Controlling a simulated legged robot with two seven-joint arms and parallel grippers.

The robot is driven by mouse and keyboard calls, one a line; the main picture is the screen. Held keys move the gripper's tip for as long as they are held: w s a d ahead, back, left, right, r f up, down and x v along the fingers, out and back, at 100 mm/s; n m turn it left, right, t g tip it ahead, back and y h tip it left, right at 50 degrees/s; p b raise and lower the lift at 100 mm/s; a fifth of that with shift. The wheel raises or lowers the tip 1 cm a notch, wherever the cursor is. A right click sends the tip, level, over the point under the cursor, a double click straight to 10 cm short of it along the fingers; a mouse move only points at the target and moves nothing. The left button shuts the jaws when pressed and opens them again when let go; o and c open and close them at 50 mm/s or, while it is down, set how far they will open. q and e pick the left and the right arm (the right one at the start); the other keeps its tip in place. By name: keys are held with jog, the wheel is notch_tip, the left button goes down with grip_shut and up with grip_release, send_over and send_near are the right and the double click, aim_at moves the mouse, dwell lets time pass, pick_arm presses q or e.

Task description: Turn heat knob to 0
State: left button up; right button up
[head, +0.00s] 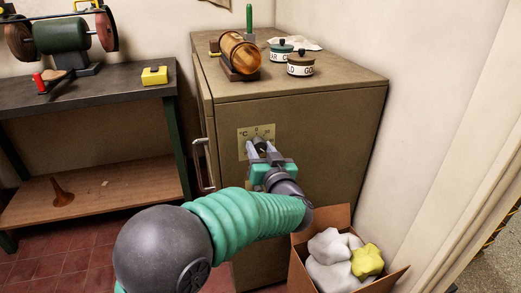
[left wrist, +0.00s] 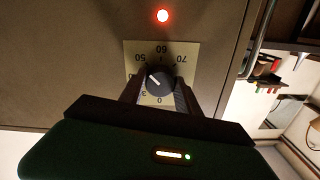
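The heat knob (left wrist: 159,80) is a dark round knob on a pale dial plate (left wrist: 133,50) with numbers around it. In the left wrist view the 0 is at the bottom and the 60 at the top. The knob's white mark points to the upper left, on the side of the 50. In the head view the plate (head: 243,152) is on the front of a brown cabinet (head: 290,108). My left gripper (head: 261,147) is at the dial, its fingers apart on either side of the knob. Contact with the knob is not clear. My right gripper is not in view.
A red light (left wrist: 162,16) glows beside the dial plate. A cabinet handle (head: 203,165) is left of the dial. An open cardboard box (head: 297,268) with white and yellow cloths stands at the cabinet's lower right. A workbench (head: 95,92) is at the left.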

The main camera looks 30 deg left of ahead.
pick_arm(q)
grip_shut()
